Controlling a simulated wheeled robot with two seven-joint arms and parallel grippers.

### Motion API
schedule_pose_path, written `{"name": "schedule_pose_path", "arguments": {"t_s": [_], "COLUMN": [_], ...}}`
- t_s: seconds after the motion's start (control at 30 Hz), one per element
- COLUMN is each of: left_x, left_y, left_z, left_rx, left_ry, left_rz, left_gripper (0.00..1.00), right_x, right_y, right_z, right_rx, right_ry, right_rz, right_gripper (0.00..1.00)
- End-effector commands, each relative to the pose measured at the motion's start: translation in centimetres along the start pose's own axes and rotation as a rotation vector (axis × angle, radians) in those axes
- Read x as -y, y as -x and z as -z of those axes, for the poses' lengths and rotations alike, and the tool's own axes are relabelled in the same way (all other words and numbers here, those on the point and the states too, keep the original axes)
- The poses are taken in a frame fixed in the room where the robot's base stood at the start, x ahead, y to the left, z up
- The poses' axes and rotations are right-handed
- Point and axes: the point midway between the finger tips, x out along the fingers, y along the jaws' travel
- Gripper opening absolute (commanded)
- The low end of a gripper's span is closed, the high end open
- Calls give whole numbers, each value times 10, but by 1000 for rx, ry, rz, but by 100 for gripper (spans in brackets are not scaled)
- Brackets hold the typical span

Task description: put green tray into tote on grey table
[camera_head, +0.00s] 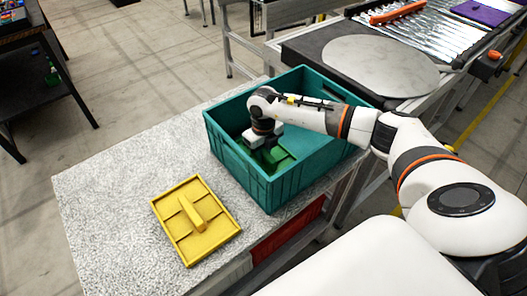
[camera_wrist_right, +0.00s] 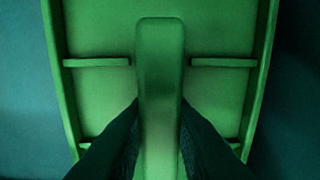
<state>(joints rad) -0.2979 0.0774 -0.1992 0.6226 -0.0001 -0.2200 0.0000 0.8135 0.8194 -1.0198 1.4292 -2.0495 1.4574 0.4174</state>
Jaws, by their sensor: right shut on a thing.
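The green tray (camera_head: 279,162) is inside the teal tote (camera_head: 240,163) on the grey speckled table (camera_head: 110,200). It lies low in the tote; whether it touches the floor I cannot tell. My right gripper (camera_head: 262,139) reaches down into the tote over the tray. In the right wrist view the dark fingers (camera_wrist_right: 160,145) are shut on the raised central handle of the green tray (camera_wrist_right: 95,30). Part of the tray is hidden by my gripper in the head view. My left gripper is not in view.
A yellow tray (camera_head: 195,218) with a raised handle lies on the table left of the tote. A conveyor with a round grey plate (camera_head: 366,66) stands behind right. A dark shelf (camera_head: 35,80) is at the far left. The table's left part is clear.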

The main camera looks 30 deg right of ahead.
Motion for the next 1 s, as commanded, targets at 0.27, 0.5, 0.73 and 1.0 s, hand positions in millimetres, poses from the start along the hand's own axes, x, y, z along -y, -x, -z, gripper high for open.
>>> {"name": "schedule_pose_path", "arguments": {"t_s": [0.27, 0.5, 0.73, 1.0], "left_x": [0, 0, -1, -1], "left_y": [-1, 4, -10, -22], "left_z": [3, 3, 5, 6], "left_rx": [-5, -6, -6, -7], "left_ry": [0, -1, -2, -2], "left_rz": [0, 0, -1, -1], "left_gripper": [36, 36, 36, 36], "right_x": [0, 0, 0, 0], "right_y": [-1, 5, 39, 95], "right_z": [0, 0, 2, 1], "right_rx": [0, 0, -6, -4], "right_ry": [0, 0, 1, 1], "right_rz": [0, 0, -1, 0], "right_gripper": [42, 42, 42, 42]}}
